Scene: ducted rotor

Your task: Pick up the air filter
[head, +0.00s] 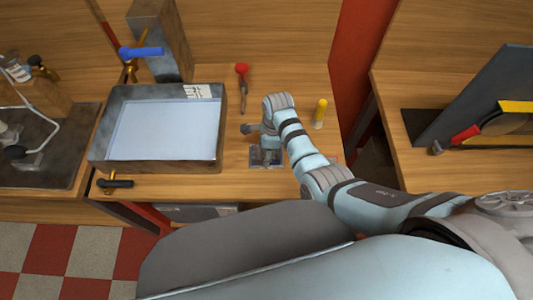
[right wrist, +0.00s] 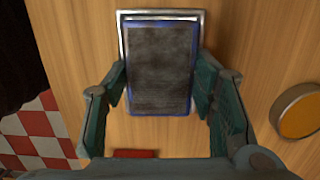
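The air filter (right wrist: 160,65) is a dark grey rectangular panel with a blue edge and a silver border at its far end. In the right wrist view it lies on the wooden bench. In the head view, it shows in part as a small grey patch (head: 267,160) below my right gripper (head: 266,147). In the right wrist view, the two fingers of my right gripper (right wrist: 160,82) are spread, one along each long side of the filter. They are very close to its edges, and I cannot tell whether they touch. My left gripper is not in view.
A metal tray (head: 226,130) with a pale blue inside stands left of my right gripper. A yellow cylinder (head: 320,113) stands to the right and a red-handled tool (head: 242,78) lies behind. A red block (right wrist: 135,153) is near the right gripper's base in the wrist view.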

